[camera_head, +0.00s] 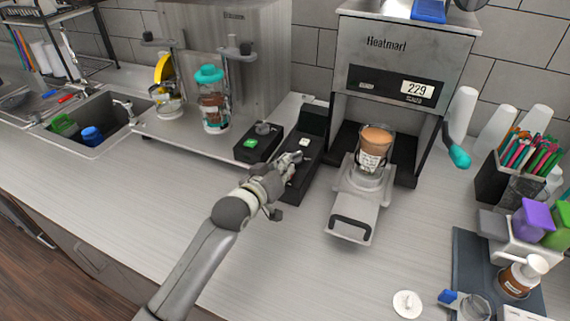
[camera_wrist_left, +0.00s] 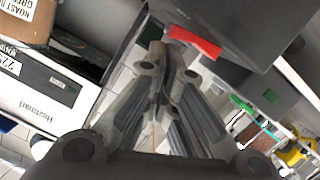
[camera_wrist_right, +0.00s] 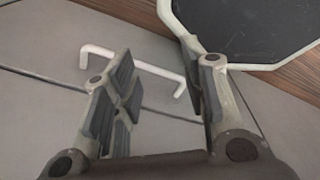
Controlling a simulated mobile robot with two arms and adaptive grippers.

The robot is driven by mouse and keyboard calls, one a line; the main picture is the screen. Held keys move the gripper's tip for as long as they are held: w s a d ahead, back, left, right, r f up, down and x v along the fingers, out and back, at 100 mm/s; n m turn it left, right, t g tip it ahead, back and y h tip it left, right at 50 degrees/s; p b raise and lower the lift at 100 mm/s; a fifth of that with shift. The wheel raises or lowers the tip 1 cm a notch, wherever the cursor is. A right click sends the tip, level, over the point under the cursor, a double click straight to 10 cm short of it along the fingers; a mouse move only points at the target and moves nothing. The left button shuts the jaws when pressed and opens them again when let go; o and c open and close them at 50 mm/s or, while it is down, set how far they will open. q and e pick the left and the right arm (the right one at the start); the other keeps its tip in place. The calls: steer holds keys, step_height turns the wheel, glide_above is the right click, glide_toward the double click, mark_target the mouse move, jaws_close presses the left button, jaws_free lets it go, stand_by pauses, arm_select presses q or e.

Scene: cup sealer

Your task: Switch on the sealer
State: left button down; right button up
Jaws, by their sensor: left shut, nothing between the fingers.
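The sealer (camera_head: 405,65) is a silver and black machine marked "Heatmart" with a lit display reading 229. Its tray (camera_head: 352,222) is out in front and holds a filled brown cup (camera_head: 376,140). It also shows at the left of the left wrist view (camera_wrist_left: 45,85). My left gripper (camera_head: 292,160) is shut and empty, left of the sealer, close to a long black box (camera_head: 310,128) with a pale button on top. In the left wrist view a red part (camera_wrist_left: 195,42) is beside the fingertips; contact is unclear. My right gripper (camera_wrist_right: 160,85) is open and empty.
A smaller black box with a green button (camera_head: 250,143) stands left of my left gripper, before a silver machine (camera_head: 240,45). A teal-tipped lever (camera_head: 457,156) sticks out right of the sealer. A white drawer handle (camera_wrist_right: 135,62) is beyond my right gripper. The front counter is mostly clear.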

arm_select(q)
steer(key=shift+s+d+f+m+y+p, duration=0.1)
steer(key=shift+d+f+m+y+p, duration=0.15)
steer(key=shift+f+m, duration=0.25)
steer(key=shift+s+d+r, duration=0.1)
steer(key=shift+d+r, duration=0.05)
steer(key=shift+d, duration=0.05)
steer(key=shift+a+r, duration=0.15)
steer(key=shift+r, duration=0.1)
steer(key=r+p, duration=0.3)
steer(key=shift+w+a+r+p, duration=0.1)
steer(key=shift+w+r+p, duration=0.1)
steer(key=shift+p, duration=0.1)
steer(key=shift+s+r, duration=0.25)
steer(key=shift+r, duration=0.05)
steer(key=b+v, duration=0.2)
steer(key=v, duration=0.7)
steer(key=shift+s+f+b, duration=0.15)
steer(key=shift+s+b, duration=0.25)
steer(key=shift+s, duration=0.05)
arm_select(e)
steer(key=shift+s+d+r, duration=0.3)
steer(key=shift+s+r, duration=0.25)
steer(key=shift+r, duration=0.15)
